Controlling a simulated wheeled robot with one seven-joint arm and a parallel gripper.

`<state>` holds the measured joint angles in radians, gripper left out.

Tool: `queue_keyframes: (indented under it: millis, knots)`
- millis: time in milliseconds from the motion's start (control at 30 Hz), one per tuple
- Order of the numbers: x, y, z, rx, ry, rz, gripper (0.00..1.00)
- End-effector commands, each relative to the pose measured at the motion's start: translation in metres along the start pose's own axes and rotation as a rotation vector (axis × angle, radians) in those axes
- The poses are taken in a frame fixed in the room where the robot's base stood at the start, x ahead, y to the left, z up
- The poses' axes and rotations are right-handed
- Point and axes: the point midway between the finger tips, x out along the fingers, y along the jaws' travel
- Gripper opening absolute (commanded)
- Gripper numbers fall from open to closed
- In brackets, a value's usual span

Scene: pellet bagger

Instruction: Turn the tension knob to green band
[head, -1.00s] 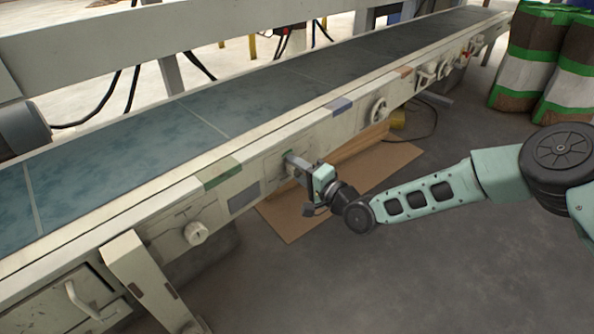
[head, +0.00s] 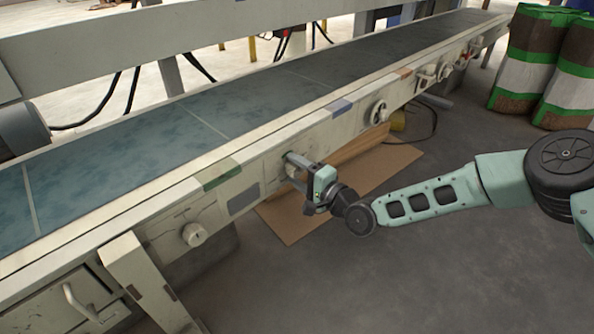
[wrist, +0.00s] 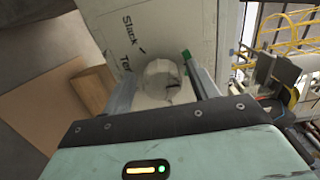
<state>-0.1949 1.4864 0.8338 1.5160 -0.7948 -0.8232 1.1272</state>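The tension knob (wrist: 160,80) is a pale round knob on the conveyor's cream side panel, between my fingers in the wrist view. Narrow gaps seem to show between it and both fingers. A small green band (wrist: 186,56) on the panel lies beside the knob near the right fingertip; it also shows in the head view (head: 287,156). The panel (wrist: 133,20) carries the word "Slack" and another partly hidden word. My gripper (head: 297,169) reaches the panel, fingers open around the knob. The knob's pointer direction is hard to make out.
Another pale knob (head: 195,234) sits left on the same conveyor side, and a handwheel (head: 377,113) to the right. Cardboard (head: 290,222) lies on the floor below. Striped sacks (head: 535,65) stand at the far right.

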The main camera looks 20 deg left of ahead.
Motion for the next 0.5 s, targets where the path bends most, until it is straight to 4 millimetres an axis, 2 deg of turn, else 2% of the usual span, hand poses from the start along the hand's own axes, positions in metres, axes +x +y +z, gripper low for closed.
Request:
queue_keyframes:
  millis: [267, 367, 500]
  knots:
    - [-0.002, -0.002, -0.001, -0.001, 0.002, -0.002, 0.59]
    - [-0.011, -0.003, -0.002, -0.001, 0.002, 0.000, 0.59]
    - [-0.036, -0.006, -0.002, 0.001, 0.003, 0.000, 0.59]
